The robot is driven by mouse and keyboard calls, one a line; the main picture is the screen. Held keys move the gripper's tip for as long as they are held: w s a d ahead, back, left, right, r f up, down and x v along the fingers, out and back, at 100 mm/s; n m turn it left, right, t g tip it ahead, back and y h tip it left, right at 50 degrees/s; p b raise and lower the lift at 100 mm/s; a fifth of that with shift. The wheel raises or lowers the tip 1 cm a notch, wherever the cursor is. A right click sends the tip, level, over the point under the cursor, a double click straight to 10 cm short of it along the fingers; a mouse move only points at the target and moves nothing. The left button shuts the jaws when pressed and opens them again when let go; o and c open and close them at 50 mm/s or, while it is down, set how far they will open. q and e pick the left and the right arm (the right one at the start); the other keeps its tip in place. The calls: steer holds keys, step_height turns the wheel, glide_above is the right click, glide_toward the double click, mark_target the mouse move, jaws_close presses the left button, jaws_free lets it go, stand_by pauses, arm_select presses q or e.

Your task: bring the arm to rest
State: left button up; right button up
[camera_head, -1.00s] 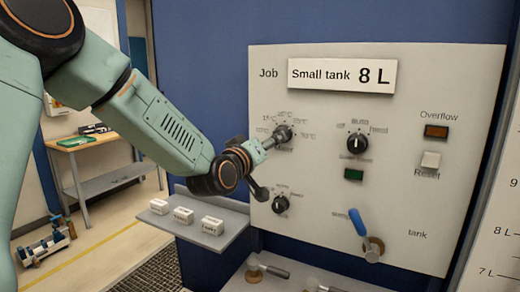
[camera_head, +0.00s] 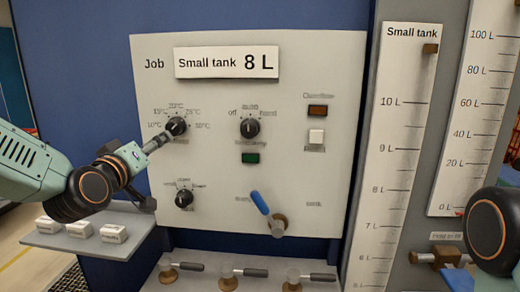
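My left arm comes in from the left. Its gripper (camera_head: 158,144) is at the upper-left knob (camera_head: 176,126) of the panel, which has a temperature scale around it. The gripper's tip overlaps the knob's lower left; I cannot tell whether it touches or grips it. The finger opening is not clear. A dark joint of my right arm (camera_head: 490,232) shows at the right edge; its gripper is out of view.
The panel (camera_head: 340,120) carries an auto/hand knob (camera_head: 250,128), a lower knob (camera_head: 184,198) and a blue lever (camera_head: 260,203). Several valve handles (camera_head: 256,272) stand below. A shelf (camera_head: 75,243) holds white blocks (camera_head: 80,230). The small tank gauge (camera_head: 400,150) is at right.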

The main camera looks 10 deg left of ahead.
arm_select(q)
steer(key=s+d+f+m+g+h, duration=0.1)
steer(key=s+d+f+g, duration=0.25)
steer(key=f, duration=0.75)
steer(key=s+d+f+m+g, duration=0.25)
steer(key=s+f, duration=0.25)
steer(key=f, duration=0.5)
steer(key=s+d+f+m+g+h, duration=0.1)
steer(key=s+d+f+g, duration=0.3)
steer(key=f, duration=0.7)
steer(key=s+f+m+g, duration=0.1)
steer(key=s+f+g, duration=0.1)
steer(key=s+f, duration=0.5)
steer(key=s+f+m+g, duration=0.1)
steer(key=s+f+g, duration=0.15)
steer(key=s, duration=0.85)
steer(key=s+f+g, duration=0.3)
steer(key=s+f, duration=0.2)
steer(key=s, duration=0.4)
step_height(320, 180, down, 16)
steer(key=s+y+b, duration=0.1)
steer(key=b, duration=1.4)
steer(key=shift+s+d+r+b, duration=0.15)
steer(key=shift+d+r+b, duration=0.05)
steer(key=shift+d+b, duration=0.2)
steer(key=shift+s+a+r+m, duration=0.1)
steer(key=shift+m, duration=0.15)
